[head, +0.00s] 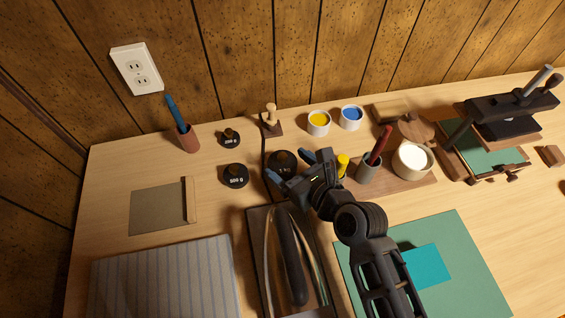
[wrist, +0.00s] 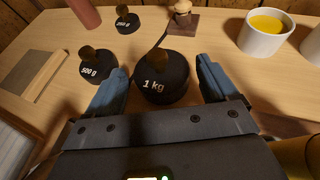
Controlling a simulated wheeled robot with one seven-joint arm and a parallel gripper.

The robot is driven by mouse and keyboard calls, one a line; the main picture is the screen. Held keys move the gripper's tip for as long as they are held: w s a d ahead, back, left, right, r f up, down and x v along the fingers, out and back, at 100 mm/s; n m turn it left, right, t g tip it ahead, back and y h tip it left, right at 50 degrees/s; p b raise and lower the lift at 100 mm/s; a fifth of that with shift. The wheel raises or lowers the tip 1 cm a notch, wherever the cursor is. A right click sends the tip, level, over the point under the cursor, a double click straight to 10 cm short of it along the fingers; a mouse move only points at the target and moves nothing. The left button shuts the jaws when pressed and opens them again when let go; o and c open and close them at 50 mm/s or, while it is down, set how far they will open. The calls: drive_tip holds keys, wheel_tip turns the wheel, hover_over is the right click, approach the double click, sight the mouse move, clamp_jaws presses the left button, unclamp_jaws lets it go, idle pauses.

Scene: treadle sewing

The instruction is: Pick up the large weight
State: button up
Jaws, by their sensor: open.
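The large weight (wrist: 164,83) is black, marked 1 kg, with a brass-brown knob on top. In the wrist view it stands upright on the table between the fingers of my open gripper (wrist: 160,90), with a gap on each side. In the head view the large weight (head: 281,160) is partly hidden by my gripper (head: 291,170). A 500 g weight (wrist: 99,68) stands to its left, also seen in the head view (head: 235,176).
A wooden stamp (head: 270,120) stands behind the large weight. Yellow (head: 318,123) and blue (head: 351,117) paint pots are at the back. A pen cup (head: 369,168) and white jar (head: 412,160) stand right of my gripper. A dark tray (head: 258,250) lies in front.

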drive_tip(key=shift+w+a+f, duration=0.2)
drive_tip(key=shift+w, duration=0.1)
clamp_jaws()
drive_tip(key=shift+r, duration=0.2)
idle(0.6)
